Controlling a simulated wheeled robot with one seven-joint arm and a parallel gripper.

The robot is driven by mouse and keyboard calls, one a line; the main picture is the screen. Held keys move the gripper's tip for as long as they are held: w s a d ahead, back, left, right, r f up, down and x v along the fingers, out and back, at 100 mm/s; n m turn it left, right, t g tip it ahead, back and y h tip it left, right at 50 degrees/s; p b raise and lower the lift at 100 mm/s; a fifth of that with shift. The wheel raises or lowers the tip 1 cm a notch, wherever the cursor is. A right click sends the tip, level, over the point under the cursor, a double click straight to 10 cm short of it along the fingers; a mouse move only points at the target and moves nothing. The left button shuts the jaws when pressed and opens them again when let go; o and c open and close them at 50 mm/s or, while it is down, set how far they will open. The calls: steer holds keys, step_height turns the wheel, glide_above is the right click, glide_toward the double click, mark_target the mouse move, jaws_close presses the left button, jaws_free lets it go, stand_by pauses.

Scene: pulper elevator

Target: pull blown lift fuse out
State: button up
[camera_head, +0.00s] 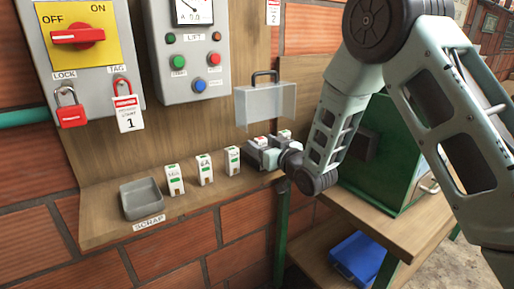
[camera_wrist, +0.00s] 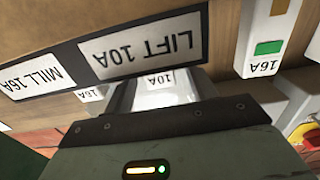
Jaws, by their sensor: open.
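The lift fuse (camera_wrist: 160,82) is a small white block marked 10A, in front of the "LIFT 10A" label (camera_wrist: 142,46) in the wrist view. My gripper (camera_wrist: 163,97) is open, with its jaws around or just beside this fuse; contact cannot be told. In the head view my gripper (camera_head: 262,155) is at the right end of the wooden ledge, in front of the fuse holder. Two fuse tops with red and green marks show above it. The fuse's lower part is hidden by my gripper.
The mill fuse (camera_wrist: 90,94) stands close beside the lift fuse. A clear cover (camera_head: 265,105) is raised above. Spare fuses (camera_head: 205,170) and a grey scrap tray (camera_head: 142,199) stand on the ledge to the left. A green box (camera_head: 385,150) stands right, behind my arm.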

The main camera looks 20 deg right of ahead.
steer(key=c, duration=1.1)
steer(key=shift+r, duration=0.2)
steer(key=shift+r, duration=0.6)
step_height(320, 180, up, 6)
steer(key=f+b, duration=0.1)
steer(key=shift+f+b+v, duration=0.15)
steer(key=shift+b+v, duration=2.75)
steer(key=shift+v, duration=0.45)
steer(key=shift+f+b+v, duration=0.15)
steer(key=shift+b+v, duration=2.75)
steer(key=shift+v, duration=0.45)
steer(key=shift+f+b+v, duration=0.15)
steer(key=shift+b+v, duration=2.75)
steer(key=shift+v, duration=0.45)
